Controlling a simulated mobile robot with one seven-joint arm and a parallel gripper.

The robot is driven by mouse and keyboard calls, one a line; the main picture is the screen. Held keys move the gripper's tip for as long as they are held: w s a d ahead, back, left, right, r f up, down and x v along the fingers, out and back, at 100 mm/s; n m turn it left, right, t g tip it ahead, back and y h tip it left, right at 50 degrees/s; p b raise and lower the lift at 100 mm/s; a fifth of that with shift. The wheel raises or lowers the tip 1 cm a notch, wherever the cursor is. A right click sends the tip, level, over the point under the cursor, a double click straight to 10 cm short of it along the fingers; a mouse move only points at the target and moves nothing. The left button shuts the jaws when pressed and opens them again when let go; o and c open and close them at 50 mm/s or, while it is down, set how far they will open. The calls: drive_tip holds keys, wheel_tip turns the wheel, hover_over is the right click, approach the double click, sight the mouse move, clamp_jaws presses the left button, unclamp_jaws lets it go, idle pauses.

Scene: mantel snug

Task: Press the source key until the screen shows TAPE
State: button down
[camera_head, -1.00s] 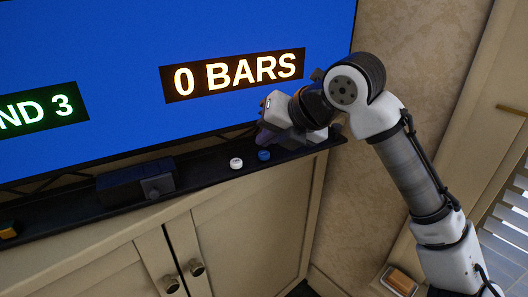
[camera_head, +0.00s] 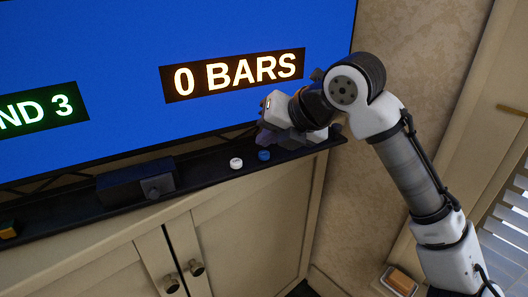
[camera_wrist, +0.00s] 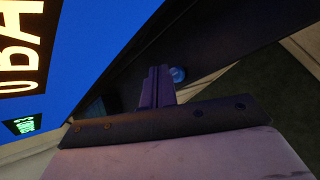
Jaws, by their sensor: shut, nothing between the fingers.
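The blue screen (camera_head: 110,45) shows "0 BARS" in pale letters in a black box, and a green label ending in "ND 3" cut off by the left edge; the word TAPE is not visible on it. A white round key (camera_head: 236,163) and a blue round key (camera_head: 263,155) sit on the dark shelf under the screen; no lettering on them is readable. My gripper (camera_head: 264,138) is shut and empty, just above and behind the blue key. In the wrist view its closed fingers (camera_wrist: 158,74) are beside the blue key (camera_wrist: 178,74), apparently not on it.
A dark box with a knob (camera_head: 137,186) stands on the shelf (camera_head: 205,172) left of the keys. A yellow key (camera_head: 8,230) is at the far left. Below are cream cabinet doors (camera_head: 245,225) with round knobs. A wall is close on the right.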

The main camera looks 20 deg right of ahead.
sight(268, 162)
drive_tip(key=shift+f, duration=0.1)
drive_tip(key=shift+f+b, duration=0.3)
drive_tip(key=shift+f, duration=0.05)
drive_tip(key=shift+f+b, duration=0.3)
drive_tip(key=shift+f, duration=0.1)
idle(0.5)
idle(0.3)
drive_tip(key=shift+r+p, duration=0.7)
drive_tip(key=shift+r, duration=0.15)
drive_tip(key=shift+r, duration=0.1)
wheel_tip(268, 162, up, 5)
drive_tip(key=p, duration=0.4)
idle(0.6)
